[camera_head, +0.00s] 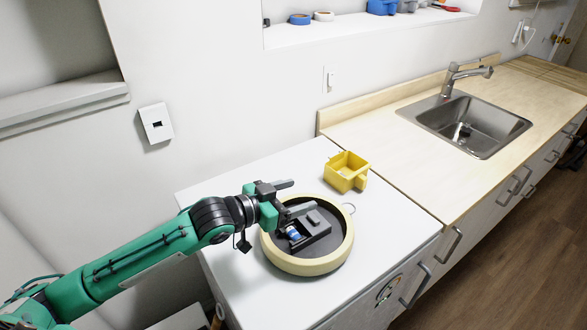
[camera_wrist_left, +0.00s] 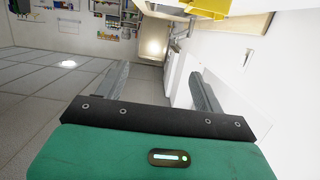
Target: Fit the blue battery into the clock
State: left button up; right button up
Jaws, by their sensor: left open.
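The clock lies face down on the white cabinet top, with a round cream rim (camera_head: 346,246) and a dark back. The blue battery (camera_head: 293,233), blue and white, lies at the battery compartment in the left part of the clock's back. I cannot tell whether it is fully seated. My left gripper (camera_head: 296,196) is open above the clock's far left side, apart from the battery. In the left wrist view its two fingers (camera_wrist_left: 155,80) are spread with nothing between them. My right gripper is in neither view.
A yellow open bin (camera_head: 346,172) stands behind the clock on the white top (camera_head: 235,185). A wooden counter (camera_head: 385,139) with a steel sink (camera_head: 478,122) is to the right. Tape rolls (camera_head: 300,19) and tools sit in a wall recess. Free white surface lies right of the clock.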

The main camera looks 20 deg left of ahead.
pick_arm(q)
notch_tip(320, 180, up, 9)
jog(key=shift+r+b, duration=0.2)
jog(key=shift+b, duration=0.25)
